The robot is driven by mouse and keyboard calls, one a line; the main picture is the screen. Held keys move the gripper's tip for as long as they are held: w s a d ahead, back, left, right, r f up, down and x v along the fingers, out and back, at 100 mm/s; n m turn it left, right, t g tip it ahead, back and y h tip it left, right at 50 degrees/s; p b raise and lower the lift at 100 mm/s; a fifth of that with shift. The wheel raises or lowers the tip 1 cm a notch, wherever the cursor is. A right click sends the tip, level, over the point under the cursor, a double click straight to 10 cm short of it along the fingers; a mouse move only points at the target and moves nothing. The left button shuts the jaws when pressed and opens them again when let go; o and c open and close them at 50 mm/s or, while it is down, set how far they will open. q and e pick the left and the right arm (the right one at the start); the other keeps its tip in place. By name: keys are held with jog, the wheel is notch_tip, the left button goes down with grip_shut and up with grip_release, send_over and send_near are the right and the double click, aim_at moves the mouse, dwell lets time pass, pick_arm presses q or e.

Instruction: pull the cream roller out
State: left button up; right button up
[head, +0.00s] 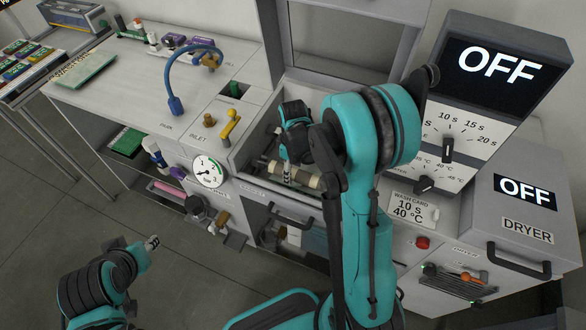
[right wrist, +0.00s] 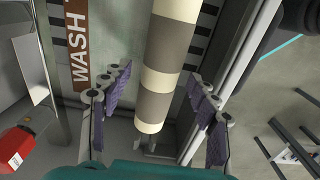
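The cream roller (right wrist: 164,60) has cream and grey bands. In the right wrist view it runs down from the top edge between my right gripper's fingers (right wrist: 157,100). The purple-padded fingers are spread on both sides of it, and I see no clear grip on it. In the head view the roller (head: 306,182) lies in the wash bay, partly hidden by my right arm and gripper (head: 288,178). My left gripper (head: 152,242) is low at the left, over the floor and away from the roller; its fingers are too small to read.
A gauge (head: 208,171), a yellow valve handle (head: 229,126) and a blue hose (head: 174,104) stand left of the bay. A control panel (head: 450,150) and a dryer (head: 522,225), both reading OFF, stand right. A door handle (head: 291,215) is below. The floor at left is clear.

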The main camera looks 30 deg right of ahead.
jog(key=c, duration=1.1)
jog(key=shift+r, duration=0.15)
jog(key=shift+r+p, duration=0.3)
jog(key=shift+r, duration=0.05)
jog(key=shift+r, duration=0.15)
jog(key=shift+r+p, duration=2.3)
jog(key=shift+r, duration=0.85)
